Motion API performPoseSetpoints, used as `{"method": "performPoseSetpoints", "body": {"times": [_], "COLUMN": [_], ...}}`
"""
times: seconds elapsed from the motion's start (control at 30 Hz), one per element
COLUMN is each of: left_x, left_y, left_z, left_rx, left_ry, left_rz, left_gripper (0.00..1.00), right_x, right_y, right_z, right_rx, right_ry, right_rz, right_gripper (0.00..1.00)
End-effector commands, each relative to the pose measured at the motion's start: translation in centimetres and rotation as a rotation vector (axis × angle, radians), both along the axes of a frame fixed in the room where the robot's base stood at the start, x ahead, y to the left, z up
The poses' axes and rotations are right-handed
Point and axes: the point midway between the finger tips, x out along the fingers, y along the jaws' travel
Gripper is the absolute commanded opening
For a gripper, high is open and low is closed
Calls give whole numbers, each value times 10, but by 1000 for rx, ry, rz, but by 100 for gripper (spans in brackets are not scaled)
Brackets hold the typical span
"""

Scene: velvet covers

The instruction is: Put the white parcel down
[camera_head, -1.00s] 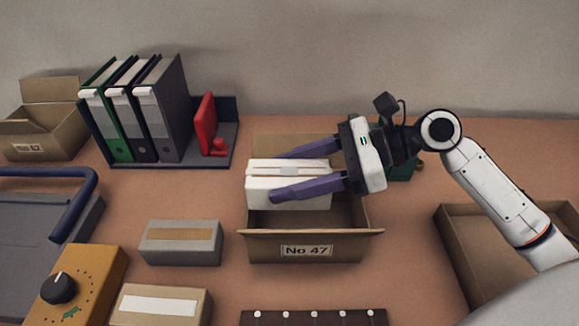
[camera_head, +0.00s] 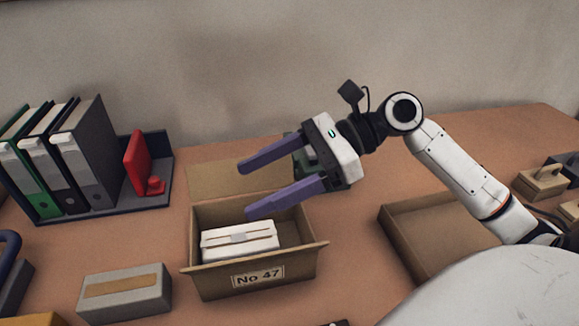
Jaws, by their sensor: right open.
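The white parcel (camera_head: 239,240) lies inside the open cardboard box (camera_head: 212,283) labelled No 47, toward the box's left side. Its top face with a strip and a small grey patch shows, and its lower part is hidden by the box's front wall. My right gripper (camera_head: 245,190) is open and empty above the box, its two purple fingers apart and pointing left. The fingers are clear of the parcel. My left gripper is not in view.
A grey parcel (camera_head: 125,293) lies left of the box. Binders (camera_head: 67,160) and a red item (camera_head: 137,163) stand in a dark holder at the back left.

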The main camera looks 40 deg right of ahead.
Motion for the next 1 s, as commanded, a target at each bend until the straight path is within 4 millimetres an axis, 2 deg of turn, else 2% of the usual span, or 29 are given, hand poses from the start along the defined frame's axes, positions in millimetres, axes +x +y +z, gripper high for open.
{"method": "performPoseSetpoints", "body": {"times": [0.1,0.33,1.0], "left_x": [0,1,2], "left_y": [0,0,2], "left_z": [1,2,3], "left_rx": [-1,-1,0], "left_ry": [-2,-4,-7], "left_rz": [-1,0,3], "left_gripper": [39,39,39], "right_x": [-9,-21,-24], "right_y": [-20,-45,-50], "right_z": [8,20,23], "right_rx": [-1,1,1], "right_ry": [3,1,0], "right_rz": [-3,-2,1], "right_gripper": [72,72,72]}}
